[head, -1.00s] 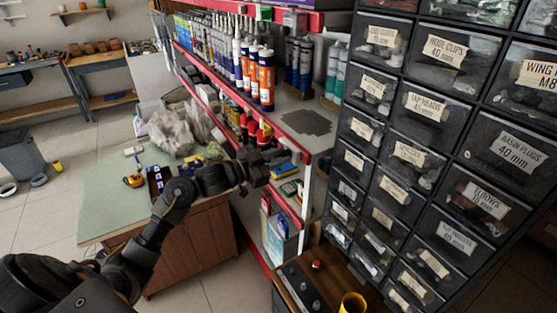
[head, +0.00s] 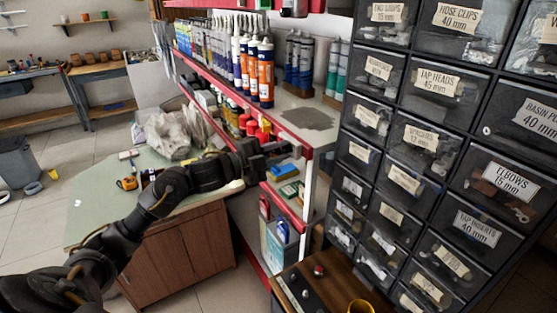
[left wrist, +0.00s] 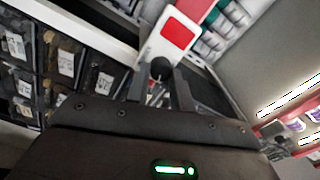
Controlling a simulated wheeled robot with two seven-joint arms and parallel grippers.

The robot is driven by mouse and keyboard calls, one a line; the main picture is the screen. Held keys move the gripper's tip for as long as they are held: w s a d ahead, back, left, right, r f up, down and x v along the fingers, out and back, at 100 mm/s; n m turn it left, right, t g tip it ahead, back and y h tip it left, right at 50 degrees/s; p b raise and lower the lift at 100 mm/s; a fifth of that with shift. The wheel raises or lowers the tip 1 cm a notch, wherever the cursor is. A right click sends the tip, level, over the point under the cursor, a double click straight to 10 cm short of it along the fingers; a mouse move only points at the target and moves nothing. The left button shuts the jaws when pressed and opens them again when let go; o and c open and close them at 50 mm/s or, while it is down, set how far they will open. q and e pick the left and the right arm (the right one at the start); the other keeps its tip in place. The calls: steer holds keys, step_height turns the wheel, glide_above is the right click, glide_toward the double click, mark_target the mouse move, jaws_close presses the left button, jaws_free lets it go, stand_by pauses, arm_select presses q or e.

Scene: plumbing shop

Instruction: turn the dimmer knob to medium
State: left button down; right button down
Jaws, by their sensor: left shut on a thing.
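A black round knob (left wrist: 160,67) shows in the left wrist view, against a white plate with a red square. It looks like the dimmer knob; its pointer or marks are too small to read. My left gripper (left wrist: 164,82) has its fingers shut around the knob's near side. In the head view my left gripper (head: 282,149) reaches the front end of the red-edged shelf, and the knob is hidden behind it there. My right gripper is not in view.
The shelf rack (head: 318,137) carries tubes and bottles close around my left gripper. Dark labelled drawers (head: 408,180) stand to the right. A green-topped bench (head: 92,205) lies left, under my left arm.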

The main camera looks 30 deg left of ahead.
arm_select(q)
steer(key=m+b, duration=0.2)
steer(key=m, duration=0.1)
steer(key=shift+f, duration=0.2)
steer(key=shift+m+b, duration=0.3)
steer(key=shift+b, duration=0.1)
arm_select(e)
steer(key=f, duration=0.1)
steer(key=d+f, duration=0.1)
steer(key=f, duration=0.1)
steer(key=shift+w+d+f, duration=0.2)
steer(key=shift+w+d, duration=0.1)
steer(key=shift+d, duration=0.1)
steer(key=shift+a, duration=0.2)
arm_select(q)
steer(key=c, duration=1.5)
jaws_free()
steer(key=shift+r, duration=0.1)
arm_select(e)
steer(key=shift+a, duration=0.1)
